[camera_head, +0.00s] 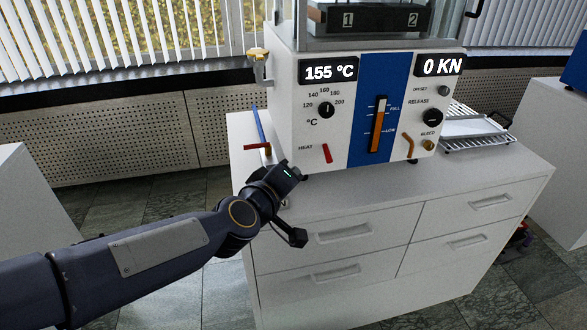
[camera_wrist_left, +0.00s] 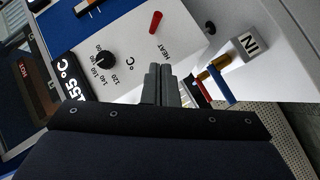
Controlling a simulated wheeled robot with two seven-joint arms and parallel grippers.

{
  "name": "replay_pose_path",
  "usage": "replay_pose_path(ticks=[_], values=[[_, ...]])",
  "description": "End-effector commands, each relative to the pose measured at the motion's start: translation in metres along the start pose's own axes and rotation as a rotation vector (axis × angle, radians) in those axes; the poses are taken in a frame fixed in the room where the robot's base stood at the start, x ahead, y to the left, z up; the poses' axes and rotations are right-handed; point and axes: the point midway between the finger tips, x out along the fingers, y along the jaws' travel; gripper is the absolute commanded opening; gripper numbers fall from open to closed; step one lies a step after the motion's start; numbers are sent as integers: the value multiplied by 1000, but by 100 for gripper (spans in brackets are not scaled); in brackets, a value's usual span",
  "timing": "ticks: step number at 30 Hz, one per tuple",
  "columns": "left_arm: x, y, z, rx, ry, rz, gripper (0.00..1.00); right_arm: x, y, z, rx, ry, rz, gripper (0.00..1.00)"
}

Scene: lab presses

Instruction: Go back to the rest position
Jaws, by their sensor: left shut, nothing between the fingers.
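My left arm reaches in from the left in the head view. Its gripper (camera_head: 292,170) is at the front left corner of the white press (camera_head: 340,130), just above the cabinet top. In the left wrist view the two grey fingers (camera_wrist_left: 158,84) are together with nothing between them. The press panel fills much of that view, with the red HEAT switch (camera_wrist_left: 155,22) and the black temperature knob (camera_wrist_left: 104,59) beyond the fingers. The displays read 155 °C and 0 KN. My right gripper is not in view.
The press stands on a white drawer cabinet (camera_head: 470,185). A red lever (camera_head: 257,147) and a blue one (camera_head: 258,122) are close to my left gripper. A wire rack with a tray (camera_head: 470,130) lies right of the press. Another white cabinet (camera_head: 555,135) stands farther right.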

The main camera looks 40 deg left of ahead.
Motion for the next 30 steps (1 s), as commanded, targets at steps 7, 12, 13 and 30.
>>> replay_pose_path(ticks=[7, 12, 13, 30], values=[[0, 0, 0, 0, -1, 0, 0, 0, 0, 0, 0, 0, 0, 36], [0, 0, 0, 0, -1, 0, 0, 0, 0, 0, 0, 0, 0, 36], [0, 0, 0, 1, -2, 1, 0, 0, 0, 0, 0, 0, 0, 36], [-107, -45, 134, 561, -748, 4, 0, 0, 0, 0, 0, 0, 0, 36]])
